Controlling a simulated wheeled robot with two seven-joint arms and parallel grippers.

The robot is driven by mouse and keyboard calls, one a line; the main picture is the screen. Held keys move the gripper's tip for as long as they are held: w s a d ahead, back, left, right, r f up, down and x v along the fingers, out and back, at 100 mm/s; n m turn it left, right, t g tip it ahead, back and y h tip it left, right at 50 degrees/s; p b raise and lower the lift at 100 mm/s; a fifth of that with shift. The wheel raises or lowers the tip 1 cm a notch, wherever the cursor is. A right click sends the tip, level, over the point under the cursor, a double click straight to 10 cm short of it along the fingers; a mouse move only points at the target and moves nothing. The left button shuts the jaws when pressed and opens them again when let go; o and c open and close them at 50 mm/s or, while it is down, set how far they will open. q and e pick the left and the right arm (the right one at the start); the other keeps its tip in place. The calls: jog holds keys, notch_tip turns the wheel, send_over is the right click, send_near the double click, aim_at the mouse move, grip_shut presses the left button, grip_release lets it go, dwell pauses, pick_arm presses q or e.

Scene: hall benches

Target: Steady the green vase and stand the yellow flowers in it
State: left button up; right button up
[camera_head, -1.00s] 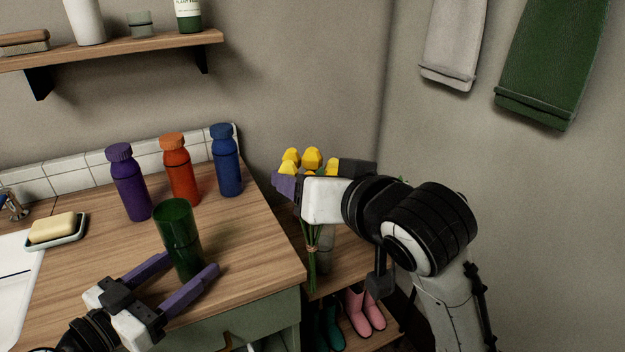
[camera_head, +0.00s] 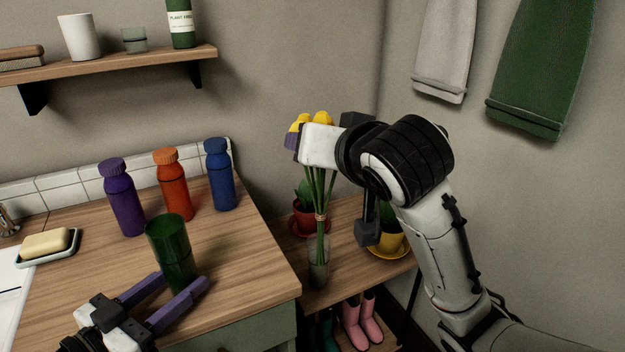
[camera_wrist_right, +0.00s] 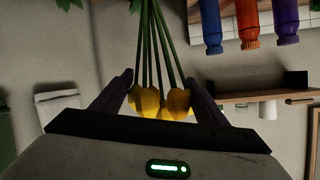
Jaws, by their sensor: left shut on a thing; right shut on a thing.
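The green vase (camera_head: 168,236) stands upright near the front right of the wooden counter. My left gripper (camera_head: 184,281) is shut on its lower part, one finger on each side.
Purple (camera_head: 125,200), orange (camera_head: 173,185) and blue (camera_head: 219,175) bottles stand behind the vase. A soap dish (camera_head: 47,258) is at left. Right of the counter, a lower bench (camera_head: 345,283) holds a clear glass (camera_head: 318,275), overlapped by the stem ends, and red (camera_head: 305,217) and yellow (camera_head: 391,243) pots.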

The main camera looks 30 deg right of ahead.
jog(key=w+a+r+n+y, duration=0.1)
jog(key=w+a+r, duration=0.3)
jog(key=r, duration=0.1)
jog(key=a+r+n+y, duration=0.1)
jog(key=a+r, duration=0.1)
jog(key=w+a+r+n+y, duration=0.1)
jog(key=a+r, duration=0.1)
jog(key=a, duration=0.1)
jog(key=w+a+r+y, duration=0.1)
jog(key=a+r, duration=0.1)
jog(key=a, duration=0.1)
jog(key=shift+w+a+r+n+y, duration=0.15)
jog(key=shift+w+r+n+y, duration=0.1)
jog(key=shift+n+y, duration=0.15)
jog(key=s+a+r+n+g+y, duration=0.2)
jog(key=s+a+r+n+y, duration=0.2)
jog(key=a+r, duration=0.8)
jog(key=shift+w+a+f, duration=0.1)
jog(key=shift+a+f, duration=0.05)
jog(key=shift+f, duration=2.5)
jog(key=shift+w+a+f, duration=0.1)
jog(key=shift+a+f, duration=0.05)
jog(key=shift+f, duration=2.55)
jog(key=shift+w+a+f, duration=0.1)
jog(key=shift+a+f, duration=0.05)
jog(key=shift+f, duration=2.5)
jog(key=o, duration=1.2)
jog(key=shift+s, duration=0.1)
jog(key=shift+f, duration=0.1)
